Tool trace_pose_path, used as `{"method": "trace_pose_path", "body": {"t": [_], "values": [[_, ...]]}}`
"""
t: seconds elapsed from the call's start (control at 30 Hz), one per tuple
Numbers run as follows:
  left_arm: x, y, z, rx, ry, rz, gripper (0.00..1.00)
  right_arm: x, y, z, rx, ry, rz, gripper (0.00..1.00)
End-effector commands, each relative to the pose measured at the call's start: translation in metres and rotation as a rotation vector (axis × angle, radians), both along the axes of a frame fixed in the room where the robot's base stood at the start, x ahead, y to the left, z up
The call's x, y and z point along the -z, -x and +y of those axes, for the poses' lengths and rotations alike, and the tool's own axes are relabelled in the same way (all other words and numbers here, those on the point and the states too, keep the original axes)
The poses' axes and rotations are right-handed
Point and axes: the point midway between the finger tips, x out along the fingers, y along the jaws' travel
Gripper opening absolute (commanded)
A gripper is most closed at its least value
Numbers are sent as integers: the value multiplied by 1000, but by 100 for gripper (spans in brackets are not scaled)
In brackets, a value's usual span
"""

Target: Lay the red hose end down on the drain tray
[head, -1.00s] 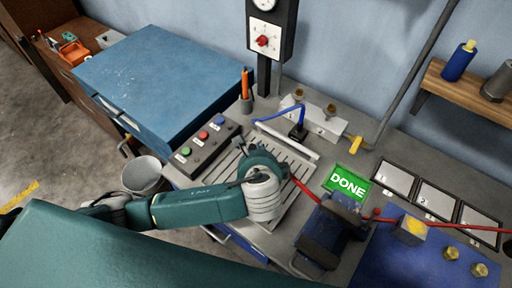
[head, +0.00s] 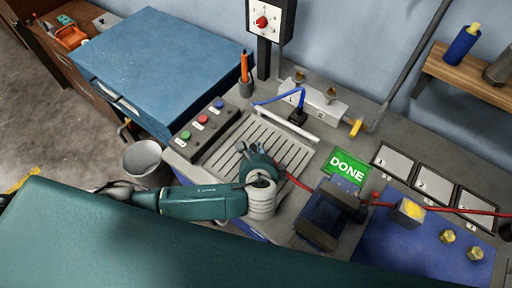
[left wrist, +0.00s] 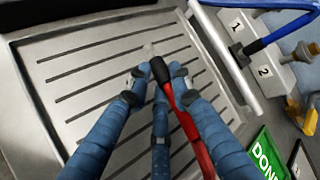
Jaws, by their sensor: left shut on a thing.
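The red hose (left wrist: 190,125) runs up from the bottom of the left wrist view to its dark end fitting, the red hose end (left wrist: 160,70). My left gripper (left wrist: 158,78) is shut on the red hose end, with its blue fingers on both sides of it. It is over the slotted metal drain tray (left wrist: 75,75); whether the hose end touches the slats I cannot tell. In the head view the drain tray (head: 240,150) lies in front of the wall, and my left gripper (head: 262,165) is over its right front part. My right gripper is not in view.
A green DONE sign (head: 346,168) and a dark vise-like block (head: 330,213) stand right of the tray. A button box (head: 207,127) is at its left. A blue hose (head: 285,98) runs to a numbered manifold (head: 315,98) behind it. A bucket (head: 145,162) stands at the left.

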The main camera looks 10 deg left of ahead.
Motion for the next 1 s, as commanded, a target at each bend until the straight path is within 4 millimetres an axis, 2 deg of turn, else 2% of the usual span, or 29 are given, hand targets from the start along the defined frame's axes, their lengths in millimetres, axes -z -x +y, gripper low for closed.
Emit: {"method": "trace_pose_path", "body": {"t": [0.37,0.4,0.5,0.83,1.0], "values": [[4,0,-1,1,1,-2,0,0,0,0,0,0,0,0],[4,0,-1,1,1,-2,25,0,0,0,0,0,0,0],[4,0,-1,0,1,-1,43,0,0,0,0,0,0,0],[2,2,-1,1,2,0,43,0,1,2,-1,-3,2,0],[-11,20,-8,3,5,2,43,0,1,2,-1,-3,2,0]]}}
